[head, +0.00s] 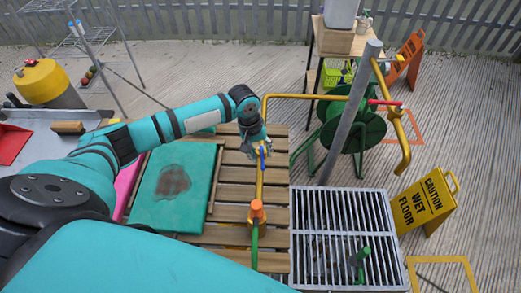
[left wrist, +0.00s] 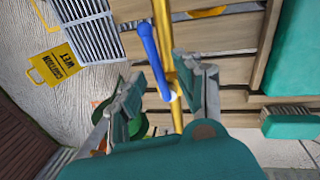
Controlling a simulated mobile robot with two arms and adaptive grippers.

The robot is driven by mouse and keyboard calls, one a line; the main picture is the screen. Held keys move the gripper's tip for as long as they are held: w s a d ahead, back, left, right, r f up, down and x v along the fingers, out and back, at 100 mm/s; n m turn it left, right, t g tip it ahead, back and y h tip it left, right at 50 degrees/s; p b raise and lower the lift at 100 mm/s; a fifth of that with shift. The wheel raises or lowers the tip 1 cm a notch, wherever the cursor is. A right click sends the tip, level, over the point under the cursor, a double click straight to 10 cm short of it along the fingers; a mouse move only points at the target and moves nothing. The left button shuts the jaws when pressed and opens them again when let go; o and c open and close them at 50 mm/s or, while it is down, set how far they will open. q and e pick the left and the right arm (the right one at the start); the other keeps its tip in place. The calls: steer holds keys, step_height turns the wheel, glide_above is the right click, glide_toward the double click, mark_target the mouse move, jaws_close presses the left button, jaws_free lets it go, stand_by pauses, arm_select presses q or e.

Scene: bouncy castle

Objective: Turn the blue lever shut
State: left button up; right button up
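The blue lever (left wrist: 153,60) is a slim handle on a yellow pipe (left wrist: 163,15). In the left wrist view it runs at a slight slant beside the pipe, one end at a small valve body on it. In the head view the lever (head: 263,151) is small and partly covered by my gripper. My left gripper (head: 256,150) is over the pipe at the lever. In the left wrist view its fingers (left wrist: 160,72) are spread, one on each side of the lever's lower part, with gaps visible. I cannot tell whether either touches it. My right gripper is not in view.
The pipe runs above wooden slats (head: 230,215) to an orange fitting (head: 257,212) with a green hose. A metal grate (head: 340,215), a wet floor sign (head: 427,203) and a green hose reel (head: 350,130) are to the right. A teal board (head: 165,215) lies left of the pipe.

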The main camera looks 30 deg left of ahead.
arm_select(q)
jaws_close()
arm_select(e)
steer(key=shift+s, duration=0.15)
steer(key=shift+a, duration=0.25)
